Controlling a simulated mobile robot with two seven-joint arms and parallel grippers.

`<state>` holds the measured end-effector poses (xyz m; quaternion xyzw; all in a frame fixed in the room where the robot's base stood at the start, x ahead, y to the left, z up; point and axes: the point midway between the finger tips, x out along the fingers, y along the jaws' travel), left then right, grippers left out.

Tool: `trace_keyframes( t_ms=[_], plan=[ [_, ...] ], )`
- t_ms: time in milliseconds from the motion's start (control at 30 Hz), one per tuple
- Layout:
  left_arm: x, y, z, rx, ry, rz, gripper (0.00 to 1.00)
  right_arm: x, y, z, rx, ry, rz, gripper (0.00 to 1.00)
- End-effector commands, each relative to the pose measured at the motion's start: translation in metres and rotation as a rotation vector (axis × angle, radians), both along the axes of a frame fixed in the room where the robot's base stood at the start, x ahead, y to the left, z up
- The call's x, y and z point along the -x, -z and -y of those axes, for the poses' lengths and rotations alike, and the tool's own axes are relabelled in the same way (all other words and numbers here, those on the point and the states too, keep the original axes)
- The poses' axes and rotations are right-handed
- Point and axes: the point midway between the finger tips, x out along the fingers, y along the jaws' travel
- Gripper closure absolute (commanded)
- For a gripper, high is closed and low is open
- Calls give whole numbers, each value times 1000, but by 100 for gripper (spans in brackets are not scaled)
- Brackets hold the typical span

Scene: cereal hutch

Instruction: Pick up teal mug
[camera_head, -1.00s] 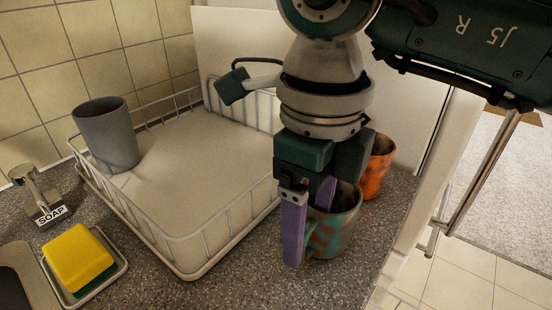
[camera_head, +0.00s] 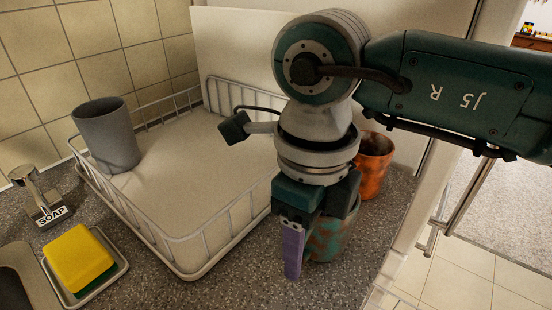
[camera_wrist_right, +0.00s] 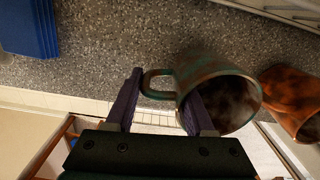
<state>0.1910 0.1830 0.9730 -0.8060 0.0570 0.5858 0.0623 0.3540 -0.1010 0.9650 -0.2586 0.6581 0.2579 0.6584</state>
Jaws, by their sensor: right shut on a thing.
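The teal mug (camera_head: 334,238), teal with brown-orange patches, is at the counter's front right in the head view, partly hidden behind my right gripper (camera_head: 305,262). In the right wrist view, the mug (camera_wrist_right: 228,82) has its handle (camera_wrist_right: 154,84) toward the left. The purple fingers of my right gripper (camera_wrist_right: 163,84) are on either side of the handle, one at the mug's near wall. The gripper is shut on the mug. I cannot tell if the mug's base touches the counter. My left gripper is not in view.
An orange mug (camera_head: 373,166) stands close behind the teal mug. A white dish rack (camera_head: 190,268) is to the left, with a grey cup (camera_head: 106,136) in it. A yellow sponge (camera_head: 78,258) and a soap dispenser (camera_head: 44,200) are farther left. The counter edge is at right.

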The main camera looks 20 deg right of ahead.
Motion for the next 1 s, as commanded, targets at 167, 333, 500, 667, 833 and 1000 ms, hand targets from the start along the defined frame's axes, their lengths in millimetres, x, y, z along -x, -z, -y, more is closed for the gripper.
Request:
trace_keyframes(
  t_ms=[167,333,500,667,833,1000],
  plan=[
    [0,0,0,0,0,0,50,0,0,0,-1,-1,-1,99],
    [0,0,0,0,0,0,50,1,1,0,-1,-1,-1,100],
    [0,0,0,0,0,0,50,1,1,-1,-2,-1,-3,100],
    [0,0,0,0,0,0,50,1,1,-1,-2,-1,-2,100],
    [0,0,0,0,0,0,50,1,-1,-1,-2,-1,-2,100],
    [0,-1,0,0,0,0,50,-1,-18,0,-3,-2,3,100]
  ],
)
